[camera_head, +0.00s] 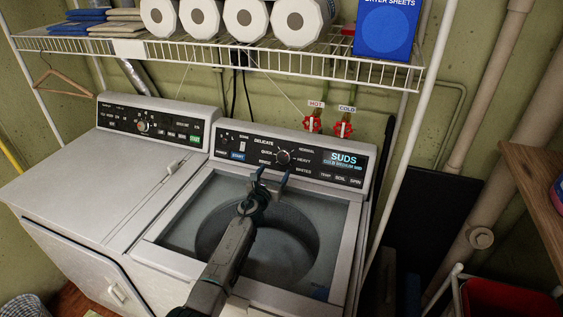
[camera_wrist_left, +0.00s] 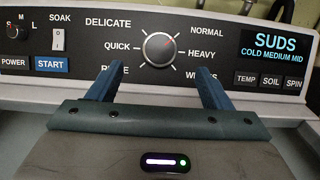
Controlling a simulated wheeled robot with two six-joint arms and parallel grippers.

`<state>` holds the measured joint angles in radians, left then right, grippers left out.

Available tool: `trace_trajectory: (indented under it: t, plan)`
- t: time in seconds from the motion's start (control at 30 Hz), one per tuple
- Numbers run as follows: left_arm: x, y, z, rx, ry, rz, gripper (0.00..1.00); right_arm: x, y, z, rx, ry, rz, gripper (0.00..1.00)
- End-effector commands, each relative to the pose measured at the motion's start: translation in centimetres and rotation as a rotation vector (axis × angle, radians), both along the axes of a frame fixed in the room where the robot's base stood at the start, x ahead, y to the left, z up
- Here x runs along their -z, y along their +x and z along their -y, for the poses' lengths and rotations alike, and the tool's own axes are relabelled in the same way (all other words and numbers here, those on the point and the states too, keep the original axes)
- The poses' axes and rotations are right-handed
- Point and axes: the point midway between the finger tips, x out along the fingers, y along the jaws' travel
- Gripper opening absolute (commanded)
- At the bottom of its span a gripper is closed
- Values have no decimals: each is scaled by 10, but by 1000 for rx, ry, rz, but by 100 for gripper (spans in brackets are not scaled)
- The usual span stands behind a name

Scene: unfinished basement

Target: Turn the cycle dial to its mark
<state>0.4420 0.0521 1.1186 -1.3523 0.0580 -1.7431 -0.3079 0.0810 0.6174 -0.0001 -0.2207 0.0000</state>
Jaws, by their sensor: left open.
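The cycle dial (camera_head: 283,157) is a round dark knob with a silver face on the washer's black control panel (camera_head: 325,162). In the left wrist view the dial (camera_wrist_left: 159,50) sits amid the labels DELICATE, QUICK, NORMAL, HEAVY and others partly hidden by my fingers. A small reddish mark shows at its upper right edge, on the side of NORMAL. My left gripper (camera_head: 271,177) is open and empty, just in front of and below the dial. Its two blue fingers (camera_wrist_left: 158,74) stand apart, left and right of the dial's lower side, not touching it. My right gripper is not in view.
The washer (camera_head: 345,235) has a glass lid below the panel. A dryer (camera_head: 110,175) stands at its left. A wire shelf (camera_head: 200,56) with paper rolls (camera_head: 245,18) and a blue box (camera_head: 387,28) hangs above. Red HOT and COLD valves (camera_head: 343,129) sit behind the panel.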

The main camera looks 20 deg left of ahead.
Motion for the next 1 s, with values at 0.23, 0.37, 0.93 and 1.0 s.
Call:
trace_trajectory:
  t: [0.23,0.37,0.93,1.0]
  plan:
    - [5,46,1,0,-1,2,73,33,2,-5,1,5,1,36]
    - [4,63,2,0,-1,1,73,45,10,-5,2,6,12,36]
    - [0,81,2,0,-1,0,71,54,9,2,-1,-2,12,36]
    - [0,81,2,0,-1,0,57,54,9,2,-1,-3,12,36]
